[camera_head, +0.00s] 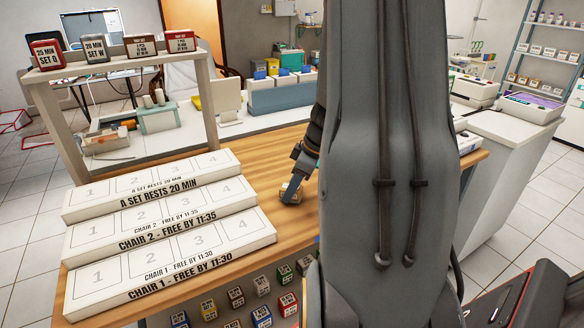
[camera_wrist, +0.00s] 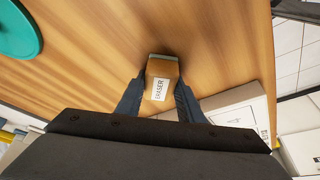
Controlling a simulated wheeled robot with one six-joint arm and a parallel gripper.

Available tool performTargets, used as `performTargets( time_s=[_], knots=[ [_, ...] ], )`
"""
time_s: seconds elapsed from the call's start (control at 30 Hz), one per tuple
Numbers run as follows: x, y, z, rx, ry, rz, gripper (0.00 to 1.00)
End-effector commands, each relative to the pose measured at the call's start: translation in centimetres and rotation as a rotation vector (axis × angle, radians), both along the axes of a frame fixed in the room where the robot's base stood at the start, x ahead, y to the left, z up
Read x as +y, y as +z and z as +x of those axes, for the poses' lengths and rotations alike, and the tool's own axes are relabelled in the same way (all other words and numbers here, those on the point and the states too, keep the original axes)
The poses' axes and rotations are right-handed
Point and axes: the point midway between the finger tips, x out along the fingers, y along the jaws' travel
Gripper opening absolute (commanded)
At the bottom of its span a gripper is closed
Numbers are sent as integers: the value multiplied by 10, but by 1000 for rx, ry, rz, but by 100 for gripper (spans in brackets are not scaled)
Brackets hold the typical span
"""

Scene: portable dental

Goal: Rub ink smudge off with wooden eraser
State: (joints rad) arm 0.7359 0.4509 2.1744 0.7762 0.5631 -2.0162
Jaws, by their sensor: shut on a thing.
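The wooden eraser (camera_wrist: 161,70) has a label reading "ERASER" and sits between the two fingers of my gripper (camera_wrist: 158,98) in the wrist view. My gripper is shut on it. In the head view, the eraser (camera_head: 290,194) shows at the tip of my gripper (camera_head: 291,188), low at the wooden table (camera_head: 225,273). I cannot tell whether it touches the wood. No ink smudge is visible; the eraser, my gripper or my arm may hide it.
White stepped boards (camera_head: 170,249) with numbered squares stand left of my gripper. A rack (camera_head: 120,58) with labelled blocks stands behind them. A teal round object (camera_wrist: 16,30) lies on the table in the wrist view. Several coloured blocks (camera_head: 262,316) sit below the table's front edge.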

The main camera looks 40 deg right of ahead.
Motion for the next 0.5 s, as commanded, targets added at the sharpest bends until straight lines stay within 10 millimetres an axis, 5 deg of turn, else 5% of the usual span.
performTargets(
  time_s=[0.07,0.5],
  knots=[
    [-1,24,0,-3,1,-4,13],
    [3,62,1,0,8,-2,13]
  ],
)
